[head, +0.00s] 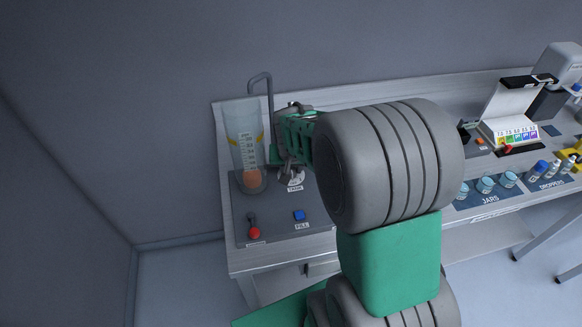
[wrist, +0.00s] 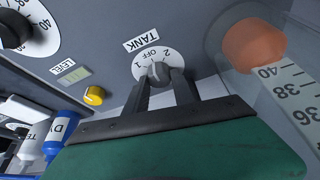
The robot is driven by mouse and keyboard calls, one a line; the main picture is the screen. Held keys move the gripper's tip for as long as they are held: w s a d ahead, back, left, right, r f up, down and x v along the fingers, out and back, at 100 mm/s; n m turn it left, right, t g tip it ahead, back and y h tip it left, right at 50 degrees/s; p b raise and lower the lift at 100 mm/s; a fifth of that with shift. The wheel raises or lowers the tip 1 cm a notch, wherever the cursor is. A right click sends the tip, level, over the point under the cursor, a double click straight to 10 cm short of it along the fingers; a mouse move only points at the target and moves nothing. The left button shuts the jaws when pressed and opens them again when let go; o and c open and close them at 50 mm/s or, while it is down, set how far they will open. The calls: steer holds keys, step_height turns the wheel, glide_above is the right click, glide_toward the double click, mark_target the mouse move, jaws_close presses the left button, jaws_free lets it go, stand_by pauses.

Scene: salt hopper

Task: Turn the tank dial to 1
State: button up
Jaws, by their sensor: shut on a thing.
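The tank dial (wrist: 158,73) is a grey knob on a round white plate marked OFF, 1 and 2, beside a TANK label (wrist: 141,42). My gripper (wrist: 160,80) is shut on the knob, with one dark finger on each side of it. The fingers partly cover the knob and the lower plate, so I cannot tell which mark it points to. In the head view my gripper (head: 287,168) reaches down to the panel, and part of the dial's white plate (head: 297,179) shows beside it.
A clear tank (head: 243,145) with a scale and an orange ball stands just left of my gripper. A red knob (head: 254,232) and a blue FILL button (head: 299,215) are in front. A yellow button (wrist: 95,95) is near the dial. Jars (head: 485,185) stand to the right.

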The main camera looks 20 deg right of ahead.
jaws_close()
steer(key=shift+n, duration=0.3)
steer(key=n+y+b, duration=0.1)
steer(key=n, duration=0.1)
steer(key=n+y+b, duration=0.1)
steer(key=n+b, duration=0.1)
steer(key=n, duration=0.1)
steer(key=shift+d+f+t, duration=0.15)
steer(key=shift+t, duration=0.15)
steer(key=shift+n+y+b, duration=0.6)
steer(key=shift+n+y, duration=0.1)
steer(key=shift+n, duration=0.9)
steer(key=o, duration=0.8)
jaws_free()
steer(key=shift+r, duration=0.2)
